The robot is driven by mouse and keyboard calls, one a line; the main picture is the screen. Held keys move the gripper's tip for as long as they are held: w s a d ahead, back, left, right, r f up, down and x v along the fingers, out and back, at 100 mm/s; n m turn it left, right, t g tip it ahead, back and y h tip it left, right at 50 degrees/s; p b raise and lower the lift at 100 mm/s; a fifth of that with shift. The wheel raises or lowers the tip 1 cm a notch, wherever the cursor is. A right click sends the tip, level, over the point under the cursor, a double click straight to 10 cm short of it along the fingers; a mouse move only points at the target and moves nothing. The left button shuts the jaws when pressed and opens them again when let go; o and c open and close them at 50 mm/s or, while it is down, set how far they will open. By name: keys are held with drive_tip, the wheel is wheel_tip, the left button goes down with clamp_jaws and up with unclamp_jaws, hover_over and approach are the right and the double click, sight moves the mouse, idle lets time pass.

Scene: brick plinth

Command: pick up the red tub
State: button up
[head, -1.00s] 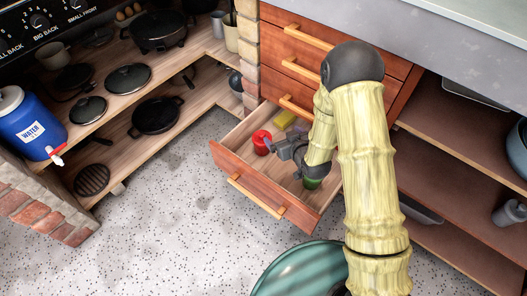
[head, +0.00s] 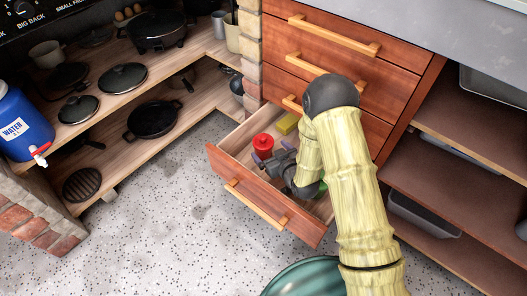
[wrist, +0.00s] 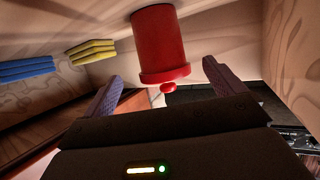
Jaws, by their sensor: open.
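The red tub (head: 263,144) stands in the open drawer (head: 236,166), near its left part. In the wrist view the red tub (wrist: 160,42) is straight ahead, with its wider lid and small knob toward me. My gripper (head: 272,160) is inside the drawer, close beside the tub on its near right side. In the wrist view my gripper (wrist: 160,85) is open, its two purple-grey fingers apart, with the tub's lid and knob appearing between and beyond them. I cannot tell whether a finger touches it.
A yellow sponge-like item (head: 285,124) lies at the drawer's back; it also shows in the wrist view (wrist: 91,51) beside a blue one (wrist: 26,68). A green thing is partly hidden behind my arm. Drawer walls stand close around the gripper.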

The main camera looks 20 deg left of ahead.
sight(263, 145)
drive_tip(key=shift+w+a, duration=0.1)
drive_tip(key=shift+a, duration=0.05)
drive_tip(key=b+x, duration=0.3)
drive_tip(key=x, duration=0.1)
drive_tip(key=shift+a+f+b, duration=0.2)
drive_tip(key=shift+a+b, duration=0.05)
drive_tip(key=shift+b, duration=0.1)
drive_tip(key=shift+w+a, duration=0.25)
drive_tip(key=shift+a, duration=0.05)
drive_tip(key=shift+c, duration=0.2)
drive_tip(key=c, duration=1)
